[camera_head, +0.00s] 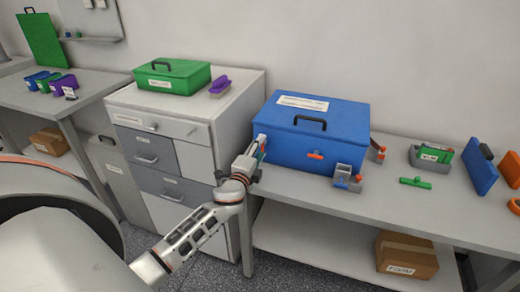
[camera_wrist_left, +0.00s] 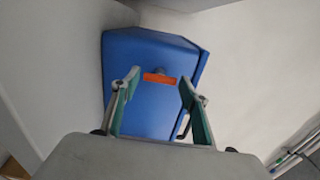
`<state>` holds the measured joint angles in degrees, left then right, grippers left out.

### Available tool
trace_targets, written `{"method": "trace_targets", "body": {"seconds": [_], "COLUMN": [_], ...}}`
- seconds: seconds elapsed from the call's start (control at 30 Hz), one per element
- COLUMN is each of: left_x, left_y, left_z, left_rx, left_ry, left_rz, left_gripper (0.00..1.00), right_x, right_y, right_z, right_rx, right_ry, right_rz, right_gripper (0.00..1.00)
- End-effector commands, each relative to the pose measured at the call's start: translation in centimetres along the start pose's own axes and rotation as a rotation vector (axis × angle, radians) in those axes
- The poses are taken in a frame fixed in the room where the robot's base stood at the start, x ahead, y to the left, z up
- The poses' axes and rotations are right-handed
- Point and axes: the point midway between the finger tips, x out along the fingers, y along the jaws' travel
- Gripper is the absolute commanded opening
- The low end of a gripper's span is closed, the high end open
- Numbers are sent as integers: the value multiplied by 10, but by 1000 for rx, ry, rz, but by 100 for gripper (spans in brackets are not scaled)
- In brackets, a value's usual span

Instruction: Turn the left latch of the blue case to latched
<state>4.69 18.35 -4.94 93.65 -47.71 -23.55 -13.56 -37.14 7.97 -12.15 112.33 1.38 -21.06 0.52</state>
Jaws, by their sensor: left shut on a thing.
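The blue case (camera_head: 318,128) sits closed on the right-hand table, with a black handle on its lid. In the wrist view the side of the case (camera_wrist_left: 125,70) faces the camera. The orange left latch (camera_wrist_left: 159,78) lies crosswise there, between my fingertips. My left gripper (camera_wrist_left: 160,82) is shut on this latch, with a green-padded finger at each end. Another orange latch (camera_head: 314,155) is on the case front. My right gripper is out of view.
A grey holder (camera_head: 348,175) stands close before the case. A green-handled piece (camera_head: 415,183) and a grey tray (camera_head: 432,158) lie to the right. The drawer cabinet (camera_head: 238,92), bearing a green case (camera_head: 172,77), stands left of my gripper.

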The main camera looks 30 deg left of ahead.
Motion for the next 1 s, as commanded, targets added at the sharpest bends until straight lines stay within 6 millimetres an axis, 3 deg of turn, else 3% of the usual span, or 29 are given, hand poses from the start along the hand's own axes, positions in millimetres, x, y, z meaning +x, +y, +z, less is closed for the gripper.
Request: {"method": "trace_targets", "body": {"seconds": [0.1,0.13,0.2,0.63,1.0], "left_x": [0,0,0,-7,-75], "left_y": [1,1,1,1,2], "left_z": [0,0,0,0,0], "left_rx": [4,4,3,0,0], "left_ry": [0,0,0,0,0], "left_rz": [1,1,1,1,3], "left_gripper": [23,50,62,62,62], "right_x": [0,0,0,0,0], "right_y": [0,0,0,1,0], "right_z": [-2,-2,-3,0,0], "right_rx": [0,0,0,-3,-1], "right_ry": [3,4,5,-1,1], "right_rz": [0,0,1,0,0], "right_gripper": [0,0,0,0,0]}}
